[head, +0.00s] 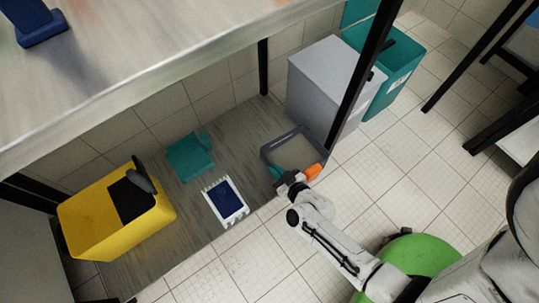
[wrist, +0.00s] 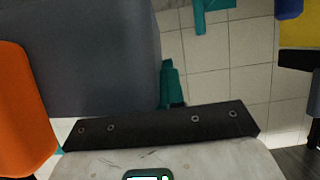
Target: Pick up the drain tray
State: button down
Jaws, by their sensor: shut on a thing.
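The drain tray (head: 292,153) is a shallow, dark grey, roughly square tray with a paler inside. In the head view it is at the right end of the low wood-look shelf. My gripper (head: 295,171) is at its near edge, with an orange finger on the right and a teal finger on the left. In the wrist view the tray's grey wall (wrist: 90,45) fills the upper left, between the orange and teal fingers. The gripper is shut on this wall. I cannot tell whether the tray touches the shelf.
A grey bin (head: 315,85) stands behind the tray, and a black table leg (head: 352,85) rises close to its right. A white-framed blue tray (head: 226,201), a teal piece (head: 190,157) and a yellow bin (head: 105,225) are to the left. The metal tabletop (head: 140,60) overhangs the shelf.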

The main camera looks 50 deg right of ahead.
jog(key=shift+d+p+v, duration=0.15)
jog(key=shift+p+v, duration=0.15)
jog(key=shift+v, duration=0.8)
jog(key=shift+d+p+v, duration=0.1)
jog(key=shift+p+v, duration=0.15)
jog(key=shift+v, duration=0.85)
jog(key=shift+r, duration=0.2)
